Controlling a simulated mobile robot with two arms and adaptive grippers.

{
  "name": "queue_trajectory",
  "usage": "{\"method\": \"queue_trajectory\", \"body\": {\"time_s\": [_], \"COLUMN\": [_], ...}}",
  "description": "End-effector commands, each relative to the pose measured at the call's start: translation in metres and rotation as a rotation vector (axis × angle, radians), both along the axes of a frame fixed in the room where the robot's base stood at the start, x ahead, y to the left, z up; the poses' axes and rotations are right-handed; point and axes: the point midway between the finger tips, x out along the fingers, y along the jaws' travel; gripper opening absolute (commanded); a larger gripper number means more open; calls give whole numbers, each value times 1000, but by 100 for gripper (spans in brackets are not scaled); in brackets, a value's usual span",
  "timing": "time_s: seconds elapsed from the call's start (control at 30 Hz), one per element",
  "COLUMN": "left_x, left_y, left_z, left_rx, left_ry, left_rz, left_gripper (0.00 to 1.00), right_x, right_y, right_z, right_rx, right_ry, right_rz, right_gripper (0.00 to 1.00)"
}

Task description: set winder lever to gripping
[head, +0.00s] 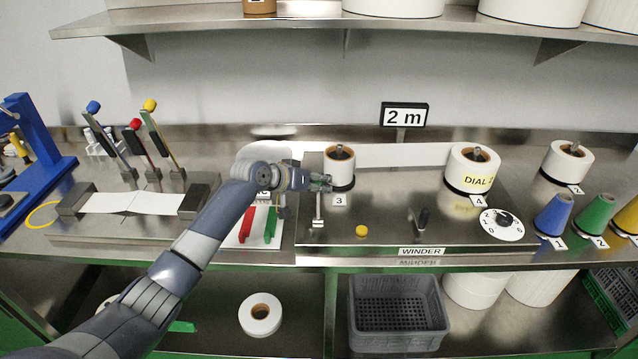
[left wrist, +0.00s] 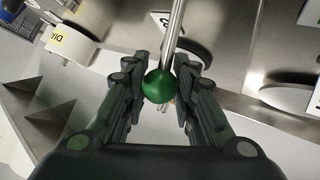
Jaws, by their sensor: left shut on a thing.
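The winder (head: 385,210) is a long steel unit on the bench, with a sign reading WINDER (head: 421,251) on its front. At its left end a thin metal lever (head: 318,208) stands beside the roll marked 3. My left gripper (head: 319,182) is at the lever's top and hides its knob in the head view. In the left wrist view, the lever's green ball knob (left wrist: 158,86) and bright rod (left wrist: 174,30) lie between the fingers, and my left gripper (left wrist: 160,98) is shut on the lever. My right gripper is not in view.
Roll 3 (head: 341,166) stands close right of the gripper. A yellow button (head: 361,231), a short dark handle (head: 423,220) and a numbered dial (head: 502,225) are farther right. Several coloured-knob levers (head: 149,105) stand at left. A grey crate (head: 397,345) is below.

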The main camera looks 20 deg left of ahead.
Motion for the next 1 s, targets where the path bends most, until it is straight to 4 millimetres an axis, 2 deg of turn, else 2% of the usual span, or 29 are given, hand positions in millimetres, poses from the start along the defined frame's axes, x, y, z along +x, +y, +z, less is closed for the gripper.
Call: {"method": "queue_trajectory", "body": {"time_s": [0.47, 0.5, 0.6, 1.0], "left_x": [3, 3, 2, 0], "left_y": [5, 5, 4, 3], "left_z": [1, 1, 1, 1], "left_rx": [6, 6, 5, 3], "left_ry": [-8, -8, -7, -2], "left_rz": [6, 6, 5, 2], "left_gripper": [0, 26, 47, 47], "right_x": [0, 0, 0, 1], "right_y": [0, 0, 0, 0], "right_z": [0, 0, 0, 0], "right_rx": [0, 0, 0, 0], "right_ry": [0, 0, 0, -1], "right_rz": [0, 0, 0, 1], "right_gripper": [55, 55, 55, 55]}}
